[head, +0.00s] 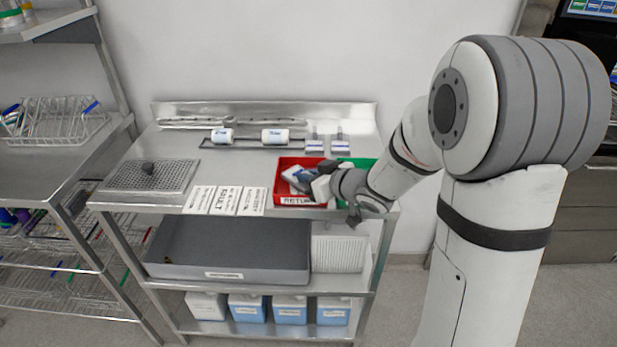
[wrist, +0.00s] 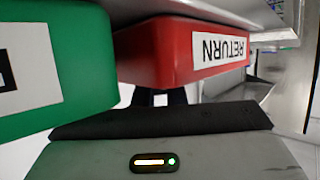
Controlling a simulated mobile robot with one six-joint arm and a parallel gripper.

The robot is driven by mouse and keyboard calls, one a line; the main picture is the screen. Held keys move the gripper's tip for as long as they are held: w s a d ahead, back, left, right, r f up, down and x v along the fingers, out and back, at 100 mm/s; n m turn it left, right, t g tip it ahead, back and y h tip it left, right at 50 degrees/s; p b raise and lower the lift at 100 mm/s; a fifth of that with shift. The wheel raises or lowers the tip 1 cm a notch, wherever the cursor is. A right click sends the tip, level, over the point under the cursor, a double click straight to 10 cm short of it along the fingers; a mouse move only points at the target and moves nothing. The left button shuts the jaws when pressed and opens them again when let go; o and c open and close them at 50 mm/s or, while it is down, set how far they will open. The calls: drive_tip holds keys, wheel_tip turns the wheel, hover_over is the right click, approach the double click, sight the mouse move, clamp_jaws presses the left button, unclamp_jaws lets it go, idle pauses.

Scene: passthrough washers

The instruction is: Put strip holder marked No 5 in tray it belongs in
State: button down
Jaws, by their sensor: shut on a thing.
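A white and blue strip holder (head: 297,176) is over or in the red tray (head: 282,187), which is marked RETURN; I cannot read its number. My gripper (head: 320,187) reaches in over the right side of the red tray, shut on the holder. The green tray (head: 362,163) is just right of the red one, partly behind my arm. In the wrist view, the red tray (wrist: 160,52) and green tray (wrist: 60,75) hide most of my fingers (wrist: 165,97) and the held holder.
Two more white and blue holders (head: 314,144) (head: 340,144) stand at the back of the steel bench (head: 165,150). Two white bottles (head: 222,136) (head: 275,136) lie on a rack left of them. Printed cards (head: 226,200) lie at the front edge. A perforated plate (head: 150,177) is at left.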

drive_tip(key=shift+f, duration=0.25)
drive_tip(key=c, duration=1.5)
unclamp_jaws()
